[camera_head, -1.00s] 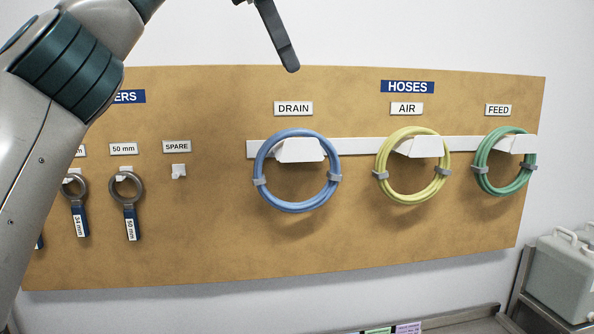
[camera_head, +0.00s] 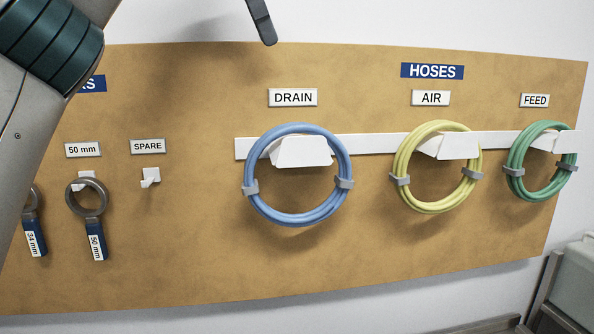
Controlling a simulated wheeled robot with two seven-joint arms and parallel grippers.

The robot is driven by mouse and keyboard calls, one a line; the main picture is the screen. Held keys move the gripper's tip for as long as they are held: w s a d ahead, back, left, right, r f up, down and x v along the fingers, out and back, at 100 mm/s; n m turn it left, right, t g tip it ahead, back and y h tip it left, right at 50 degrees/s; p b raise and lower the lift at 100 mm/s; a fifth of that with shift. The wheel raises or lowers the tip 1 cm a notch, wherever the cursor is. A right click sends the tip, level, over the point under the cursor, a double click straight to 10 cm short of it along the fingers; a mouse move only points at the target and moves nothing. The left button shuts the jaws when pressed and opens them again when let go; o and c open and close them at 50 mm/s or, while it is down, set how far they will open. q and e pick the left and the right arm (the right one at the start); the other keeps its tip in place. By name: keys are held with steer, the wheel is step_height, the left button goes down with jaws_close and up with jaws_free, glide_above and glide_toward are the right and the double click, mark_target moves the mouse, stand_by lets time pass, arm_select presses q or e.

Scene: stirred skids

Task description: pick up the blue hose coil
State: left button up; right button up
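The blue hose coil (camera_head: 298,218) hangs on a white holder (camera_head: 302,152) under the DRAIN label (camera_head: 292,97) on the brown board. Two grey clips bind it, one on each side. My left arm comes in from the left. One dark finger of my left gripper (camera_head: 262,20) shows at the top edge, above the DRAIN label and apart from the coil. The rest of that gripper is out of frame, so its opening cannot be told. My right gripper is not in view.
A yellow hose coil (camera_head: 435,208) hangs under AIR and a green one (camera_head: 517,187) under FEED, to the right. Ring spanners (camera_head: 88,210) hang at left. The SPARE hook (camera_head: 150,178) is empty. A grey container (camera_head: 575,295) stands at lower right.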

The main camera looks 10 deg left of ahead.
arm_select(q)
steer(key=shift+s, duration=0.8)
glide_above(290, 128)
step_height(290, 128, down, 10)
steer(key=shift+a+f, duration=0.1)
steer(key=shift+f, duration=0.25)
